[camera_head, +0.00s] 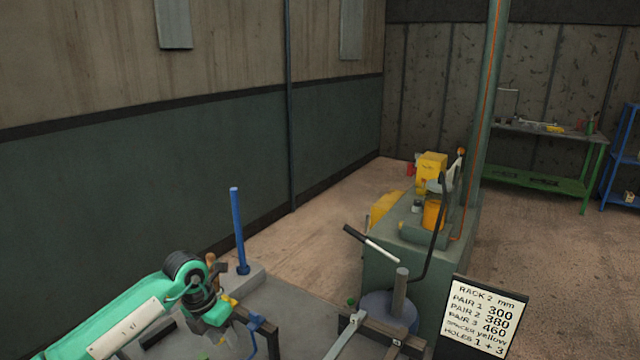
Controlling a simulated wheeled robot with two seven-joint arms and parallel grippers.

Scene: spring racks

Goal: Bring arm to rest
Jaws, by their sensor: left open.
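My left arm comes in from the lower left, teal with a dark wrist joint. My left gripper (217,330) is low over the grey bench (290,312), open, with its fingers small and partly merged with dark and yellow parts beside it. I cannot tell whether it touches any of them. My right gripper is not in view.
A blue post (238,230) stands on the bench just behind the gripper. A sign (484,318) with rack numbers stands at the lower right. A green machine cabinet (405,262) with a long lever stands right of the bench. A green table (540,155) is far back.

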